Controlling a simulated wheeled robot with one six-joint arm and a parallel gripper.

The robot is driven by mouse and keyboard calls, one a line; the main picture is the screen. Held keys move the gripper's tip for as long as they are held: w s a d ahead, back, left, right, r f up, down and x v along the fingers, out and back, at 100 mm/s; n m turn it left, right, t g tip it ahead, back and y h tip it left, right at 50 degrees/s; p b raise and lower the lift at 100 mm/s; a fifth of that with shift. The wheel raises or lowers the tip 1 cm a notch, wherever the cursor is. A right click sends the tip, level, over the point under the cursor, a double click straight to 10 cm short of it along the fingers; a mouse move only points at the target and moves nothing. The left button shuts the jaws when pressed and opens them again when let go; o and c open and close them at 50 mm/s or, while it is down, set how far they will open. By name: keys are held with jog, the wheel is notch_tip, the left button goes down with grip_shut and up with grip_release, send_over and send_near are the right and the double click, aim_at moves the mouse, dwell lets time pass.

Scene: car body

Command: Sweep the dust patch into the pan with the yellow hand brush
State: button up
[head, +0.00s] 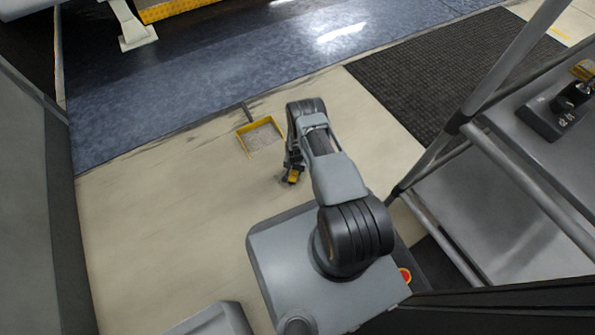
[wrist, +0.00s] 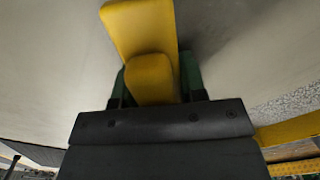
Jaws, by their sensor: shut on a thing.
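The yellow hand brush (wrist: 140,35) is held between the jaws of my gripper (wrist: 150,90), and its yellow body fills the upper middle of the wrist view. In the head view my gripper (head: 291,168) hangs low over the beige floor, with the brush (head: 293,176) at its tip. The pan (head: 248,128) has a yellow rim and a dark handle and lies just up and left of the gripper. Grey speckled matter (head: 262,139) shows inside the pan's rim; I cannot tell whether it is dust or the pan's floor. No separate dust patch is clear on the floor.
A blue floor strip (head: 180,110) runs behind the pan. A dark ribbed mat (head: 430,85) lies at upper right. A metal-framed cart (head: 480,200) stands close on the right. The beige floor (head: 170,215) to the left is clear.

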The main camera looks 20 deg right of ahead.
jog(key=shift+w+a, duration=0.15)
jog(key=shift+w, duration=0.75)
jog(key=shift+w+a, duration=0.1)
jog(key=shift+w, duration=0.8)
jog(key=shift+a, duration=0.1)
